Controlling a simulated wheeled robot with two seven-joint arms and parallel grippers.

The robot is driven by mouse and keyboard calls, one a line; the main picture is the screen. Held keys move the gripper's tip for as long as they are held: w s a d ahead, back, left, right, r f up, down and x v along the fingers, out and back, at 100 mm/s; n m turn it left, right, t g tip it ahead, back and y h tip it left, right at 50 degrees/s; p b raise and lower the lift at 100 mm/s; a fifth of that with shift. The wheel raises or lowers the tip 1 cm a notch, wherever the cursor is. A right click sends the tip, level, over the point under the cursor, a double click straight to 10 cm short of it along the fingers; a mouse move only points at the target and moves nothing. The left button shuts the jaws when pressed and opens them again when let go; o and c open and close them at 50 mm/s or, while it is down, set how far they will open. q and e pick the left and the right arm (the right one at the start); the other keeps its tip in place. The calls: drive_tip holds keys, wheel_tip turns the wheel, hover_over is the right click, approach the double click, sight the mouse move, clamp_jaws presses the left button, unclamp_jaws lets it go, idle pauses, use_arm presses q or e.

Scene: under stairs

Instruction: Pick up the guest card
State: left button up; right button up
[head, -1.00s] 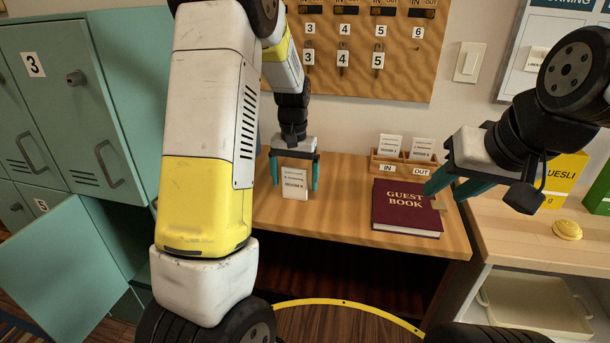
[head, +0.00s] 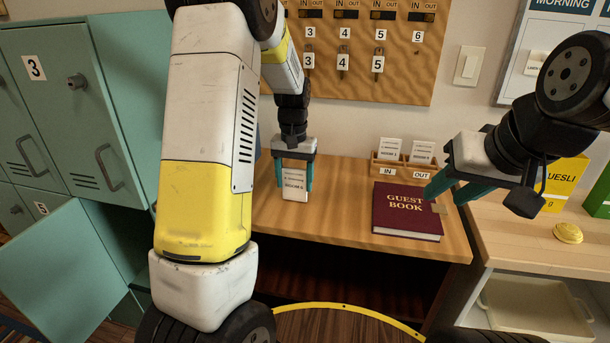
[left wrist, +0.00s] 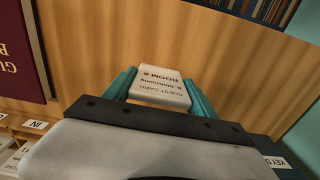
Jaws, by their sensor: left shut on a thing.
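The guest card (head: 295,185) is a small white card with printed lines and a room number. It is upright between the teal fingers of my left gripper (head: 295,186), over the wooden desk. My left gripper is shut on it. In the left wrist view the guest card (left wrist: 160,87) reads "GUEST CARD" and "ROOM 6", with a finger touching each side. I cannot tell whether its lower edge still touches the desk. My right gripper (head: 449,189) is above the right side of the guest book, its teal fingers apart and nothing seen between them.
The dark red guest book (head: 406,211) lies on the desk (head: 330,215). A wooden IN/OUT card holder (head: 403,170) stands at the back. A key board (head: 360,60) hangs on the wall. Teal lockers (head: 70,110) with an open door are at left; a counter (head: 520,235) is at right.

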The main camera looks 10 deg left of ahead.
use_arm(q)
drive_tip(key=s+a+r, duration=0.2)
drive_tip(key=s+a, duration=0.1)
drive_tip(key=s, duration=0.4)
drive_tip(key=s+a+r, duration=0.2)
drive_tip(key=s+a, duration=0.1)
drive_tip(key=s, duration=0.4)
drive_tip(key=shift+s+a, duration=0.3)
drive_tip(key=shift+s, duration=0.05)
drive_tip(key=shift+r, duration=0.1)
drive_tip(key=o, duration=0.5)
clamp_jaws()
